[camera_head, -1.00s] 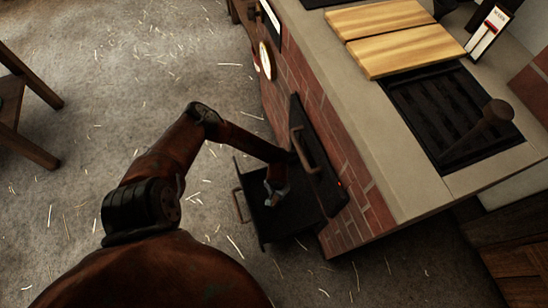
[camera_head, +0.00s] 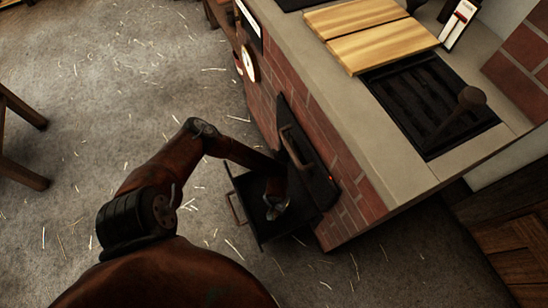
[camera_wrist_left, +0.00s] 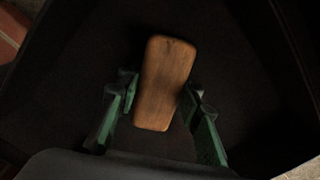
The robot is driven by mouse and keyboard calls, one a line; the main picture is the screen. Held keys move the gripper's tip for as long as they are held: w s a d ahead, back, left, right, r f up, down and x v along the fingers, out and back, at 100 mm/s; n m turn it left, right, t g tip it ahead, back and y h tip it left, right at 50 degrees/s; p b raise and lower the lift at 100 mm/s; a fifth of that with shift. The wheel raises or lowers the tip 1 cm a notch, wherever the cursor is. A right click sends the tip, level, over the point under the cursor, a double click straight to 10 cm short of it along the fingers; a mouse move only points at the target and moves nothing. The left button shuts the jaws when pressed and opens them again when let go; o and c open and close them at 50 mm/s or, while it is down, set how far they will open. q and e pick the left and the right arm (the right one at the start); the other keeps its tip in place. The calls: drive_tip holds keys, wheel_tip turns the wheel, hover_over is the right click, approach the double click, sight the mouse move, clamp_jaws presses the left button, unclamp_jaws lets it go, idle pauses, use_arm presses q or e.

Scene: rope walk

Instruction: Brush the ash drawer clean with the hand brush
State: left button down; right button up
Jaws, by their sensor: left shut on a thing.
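The ash drawer (camera_head: 271,237) is a dark open tray pulled out at the foot of the brick stove, with a bar handle (camera_head: 235,208) on its front. My left gripper (camera_head: 277,207) reaches down into it, toward the lower side of the drawer in the head view. In the left wrist view the green fingers (camera_wrist_left: 160,100) are shut on the hand brush (camera_wrist_left: 165,82), of which a wooden block shows. Its bristles are hidden, and the dark drawer floor lies behind it. I cannot make out ash in the dark. My right gripper is not in view.
Boards (camera_head: 365,35) and a grate (camera_head: 430,100) lie on top. Straw-strewn floor (camera_head: 130,90) is open at left, beside a wooden stool (camera_head: 25,170).

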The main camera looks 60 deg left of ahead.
use_arm(q)
drive_tip(key=shift+s+d+f, duration=0.15)
drive_tip(key=shift+s, duration=0.1)
drive_tip(key=r+p, duration=0.2)
drive_tip(key=r, duration=0.1)
drive_tip(key=r+p, duration=0.1)
drive_tip(key=shift+w+r, duration=0.3)
drive_tip(key=shift+r, duration=0.05)
drive_tip(key=shift+a+r+p, duration=0.2)
drive_tip(key=shift+r+p, duration=0.2)
drive_tip(key=shift+r, duration=0.4)
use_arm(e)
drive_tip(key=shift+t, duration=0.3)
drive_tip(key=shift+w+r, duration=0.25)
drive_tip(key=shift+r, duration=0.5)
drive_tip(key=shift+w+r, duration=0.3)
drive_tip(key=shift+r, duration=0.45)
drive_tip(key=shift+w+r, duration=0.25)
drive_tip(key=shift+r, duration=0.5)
use_arm(q)
drive_tip(key=shift+r+p, duration=0.95)
drive_tip(key=shift+r, duration=0.6)
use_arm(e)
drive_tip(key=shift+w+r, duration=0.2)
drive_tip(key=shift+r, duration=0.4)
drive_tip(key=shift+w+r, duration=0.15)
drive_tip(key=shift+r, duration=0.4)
use_arm(q)
drive_tip(key=shift+f, duration=0.1)
